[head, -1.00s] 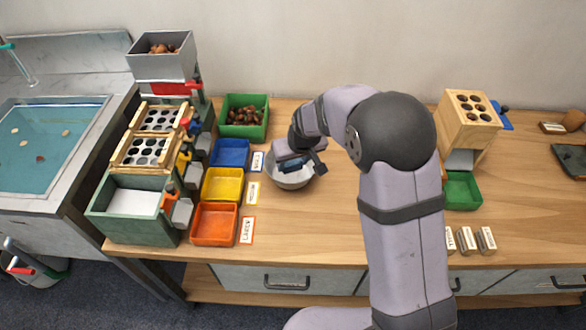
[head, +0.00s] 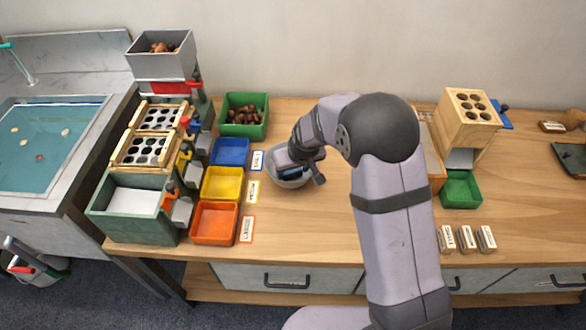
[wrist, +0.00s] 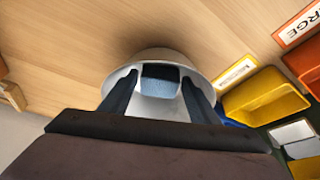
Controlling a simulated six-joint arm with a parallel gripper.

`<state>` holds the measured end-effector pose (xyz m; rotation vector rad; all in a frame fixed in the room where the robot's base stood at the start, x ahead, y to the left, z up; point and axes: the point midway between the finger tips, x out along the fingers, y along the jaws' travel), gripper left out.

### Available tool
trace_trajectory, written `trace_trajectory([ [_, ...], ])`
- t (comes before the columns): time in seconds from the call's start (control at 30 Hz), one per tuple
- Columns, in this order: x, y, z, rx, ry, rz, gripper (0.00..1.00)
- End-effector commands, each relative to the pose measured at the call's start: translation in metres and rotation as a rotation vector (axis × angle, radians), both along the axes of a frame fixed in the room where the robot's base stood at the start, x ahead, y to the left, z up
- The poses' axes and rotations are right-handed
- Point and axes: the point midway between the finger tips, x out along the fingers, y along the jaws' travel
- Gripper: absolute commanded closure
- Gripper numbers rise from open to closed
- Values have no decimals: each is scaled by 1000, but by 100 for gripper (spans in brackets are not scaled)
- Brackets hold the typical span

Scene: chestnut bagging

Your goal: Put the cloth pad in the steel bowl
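The steel bowl (head: 289,184) stands on the wooden bench, right of the yellow tray; its rim also shows in the wrist view (wrist: 204,83). The blue cloth pad (wrist: 160,79) lies inside the bowl, and a bit of it shows in the head view (head: 291,173). My gripper (wrist: 160,80) reaches down into the bowl opening. Its two fingers stand apart on either side of the pad, with a gap visible on each side. In the head view my gripper and wrist cover the back of the bowl.
Left of the bowl are blue (head: 231,152), yellow (head: 222,184) and orange (head: 214,223) trays with label cards. A green tray of chestnuts (head: 244,116) stands behind. A wooden block with holes (head: 468,115) stands at right. Bench in front of the bowl is clear.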

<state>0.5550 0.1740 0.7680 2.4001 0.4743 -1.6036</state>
Motion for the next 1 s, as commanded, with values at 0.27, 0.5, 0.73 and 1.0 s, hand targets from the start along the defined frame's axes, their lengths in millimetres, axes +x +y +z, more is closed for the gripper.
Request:
trace_trajectory([
  [0.27,0,0,2,0,0,0,45],
  [0.5,-4,-2,16,1,-2,0,45],
  [0.73,-15,-7,49,1,-6,0,45],
  [1.0,-32,-13,89,1,-4,-1,45],
])
